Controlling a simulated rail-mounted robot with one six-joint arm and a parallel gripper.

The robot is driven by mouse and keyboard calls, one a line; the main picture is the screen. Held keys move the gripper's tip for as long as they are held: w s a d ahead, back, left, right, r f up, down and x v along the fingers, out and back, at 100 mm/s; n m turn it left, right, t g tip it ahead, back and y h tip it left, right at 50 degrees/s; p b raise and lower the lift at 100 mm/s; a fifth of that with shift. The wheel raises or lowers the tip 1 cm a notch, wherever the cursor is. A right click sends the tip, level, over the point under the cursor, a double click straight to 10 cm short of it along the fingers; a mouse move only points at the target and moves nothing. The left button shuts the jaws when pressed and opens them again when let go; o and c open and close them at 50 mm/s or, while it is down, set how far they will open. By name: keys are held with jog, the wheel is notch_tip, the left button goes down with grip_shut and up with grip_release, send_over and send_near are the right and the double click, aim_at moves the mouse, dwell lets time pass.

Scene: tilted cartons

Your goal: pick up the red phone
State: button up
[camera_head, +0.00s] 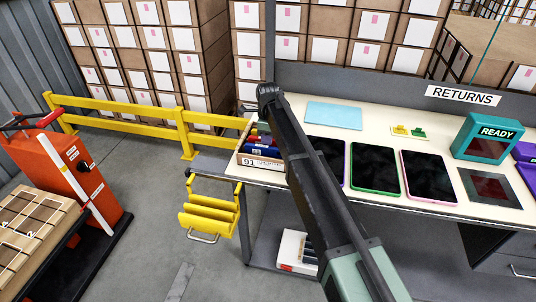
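No whole red phone can be made out. An open carton (258,161) marked 91 stands tilted at the left end of the table. It holds several small coloured items, with red, blue and yellow among them. A small red piece (261,149) shows inside it, but it is too small to tell whether it is a phone. My arm crosses the middle of the view, passing in front of the carton's right side.
On the table (295,108) lie purple-, green- (375,168) and pink-framed tablets (428,176), a light blue sheet (333,114) and a dark square pad (489,188). A teal READY box (487,139) stands right. A yellow bin (210,215) hangs at the left end.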

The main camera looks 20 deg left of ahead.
notch_tip(320, 180, down, 2)
jog(key=shift+f, duration=0.1)
jog(key=shift+r, duration=0.35)
grip_shut()
